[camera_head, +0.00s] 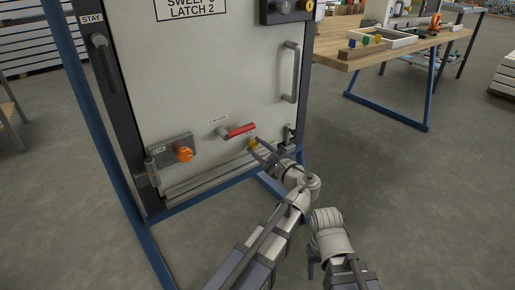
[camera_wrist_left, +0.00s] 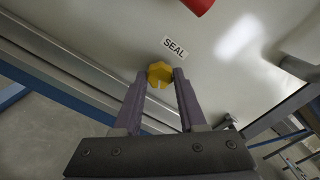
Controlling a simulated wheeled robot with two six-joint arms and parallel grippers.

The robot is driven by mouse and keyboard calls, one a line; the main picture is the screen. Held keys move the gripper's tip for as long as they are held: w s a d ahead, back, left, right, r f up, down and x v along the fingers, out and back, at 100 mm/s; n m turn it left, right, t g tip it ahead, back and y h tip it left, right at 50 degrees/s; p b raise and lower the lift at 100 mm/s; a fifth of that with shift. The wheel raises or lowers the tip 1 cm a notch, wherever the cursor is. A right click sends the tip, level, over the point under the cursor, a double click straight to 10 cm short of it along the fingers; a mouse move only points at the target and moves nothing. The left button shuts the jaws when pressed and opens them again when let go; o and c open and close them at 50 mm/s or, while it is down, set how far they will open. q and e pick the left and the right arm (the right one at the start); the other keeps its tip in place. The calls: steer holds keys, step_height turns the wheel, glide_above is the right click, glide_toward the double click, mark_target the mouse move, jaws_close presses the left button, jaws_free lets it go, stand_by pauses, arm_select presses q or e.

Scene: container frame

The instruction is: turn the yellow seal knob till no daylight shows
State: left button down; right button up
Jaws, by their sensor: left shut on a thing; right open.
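The yellow seal knob (camera_wrist_left: 159,72) sits low on the pale door panel (camera_wrist_left: 110,38), beside a white label reading SEAL (camera_wrist_left: 174,47). My left gripper (camera_wrist_left: 160,84) has its two fingers on either side of the knob, shut on it. In the head view the knob (camera_head: 251,142) is a small yellow spot, partly hidden by my left gripper (camera_head: 257,147). My right gripper (camera_head: 311,262) is open and empty, low in front of the door and apart from it. I cannot tell whether daylight shows at the door's bottom edge.
A red-handled lever (camera_head: 240,130) is just above the knob. An orange knob (camera_head: 184,154) on a grey box is to the left. A vertical grab handle (camera_head: 291,72) is at upper right. Blue frame legs (camera_head: 100,130) flank the door. A wooden workbench (camera_head: 350,50) stands behind, right.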

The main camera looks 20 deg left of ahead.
arm_select(q)
steer(key=shift+c, duration=2.3)
jaws_free()
